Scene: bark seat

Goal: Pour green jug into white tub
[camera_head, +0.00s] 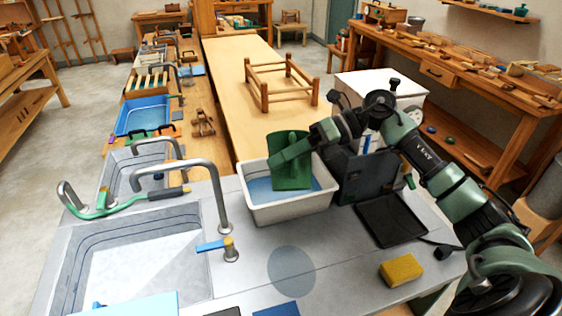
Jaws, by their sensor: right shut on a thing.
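The green jug (292,172) is over the white tub (296,211), tilted, with its lower part within the tub's outline. I cannot tell whether it touches the tub. The tub stands on the grey counter and has blue liquid or a blue bottom inside, partly hidden by the jug. My right gripper (312,140) reaches in from the right and is shut on the jug at its upper right side. The fingertips are hard to make out. No stream from the jug is visible. My left gripper is not in view.
A metal sink (140,268) with a curved tap (219,190) lies left of the tub. A black tray (390,220) and a yellow sponge (401,270) are to the right. A wooden frame (281,84) stands on the long table behind. The counter's front middle is mostly clear.

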